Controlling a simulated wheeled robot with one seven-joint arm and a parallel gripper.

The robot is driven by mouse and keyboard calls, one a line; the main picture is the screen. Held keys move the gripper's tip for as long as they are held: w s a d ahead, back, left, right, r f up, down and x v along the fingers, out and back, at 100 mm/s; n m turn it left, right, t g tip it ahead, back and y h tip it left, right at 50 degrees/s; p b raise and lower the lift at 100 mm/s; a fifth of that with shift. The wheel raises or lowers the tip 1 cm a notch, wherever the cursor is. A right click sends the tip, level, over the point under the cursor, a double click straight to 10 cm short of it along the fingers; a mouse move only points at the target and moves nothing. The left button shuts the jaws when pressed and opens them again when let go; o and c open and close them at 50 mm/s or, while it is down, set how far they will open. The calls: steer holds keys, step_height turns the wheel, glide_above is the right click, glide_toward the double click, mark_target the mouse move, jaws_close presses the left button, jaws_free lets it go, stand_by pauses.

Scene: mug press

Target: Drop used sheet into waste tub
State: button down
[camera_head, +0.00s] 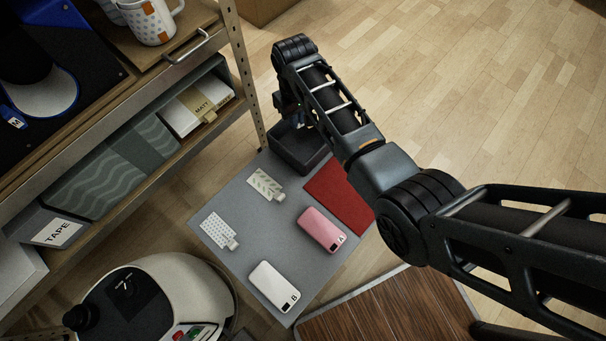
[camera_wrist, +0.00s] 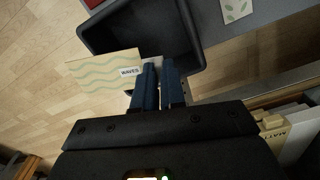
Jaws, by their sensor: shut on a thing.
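The used sheet (camera_wrist: 100,71) is cream with green wavy lines and a tab reading WAVES. My gripper (camera_wrist: 160,69) has its blue fingers shut on the sheet at the tab end. The dark waste tub (camera_wrist: 146,28) lies just beyond the fingertips in the wrist view. The sheet reaches left of the fingers, partly across the tub's rim and partly over the floor in that view. In the head view the tub (camera_head: 291,153) stands at the grey mat's far corner, under my arm's end. My arm hides most of the gripper and sheet there.
The grey mat (camera_head: 246,223) holds two patterned sheets (camera_head: 265,186) (camera_head: 219,231), a pink device (camera_head: 321,230), a white device (camera_head: 274,286) and a red pad (camera_head: 339,194). A shelf unit (camera_head: 237,60) stands close left of the tub. A round press (camera_head: 163,300) is at front left. Floor beyond is clear.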

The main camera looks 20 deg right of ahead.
steer(key=shift+f+b, duration=2.1)
steer(key=shift+f, duration=0.3)
steer(key=c, duration=1.1)
jaws_free()
steer(key=shift+r, duration=0.15)
step_height(320, 180, up, 8)
steer(key=shift+f+p, duration=0.2)
steer(key=shift+p, duration=1.05)
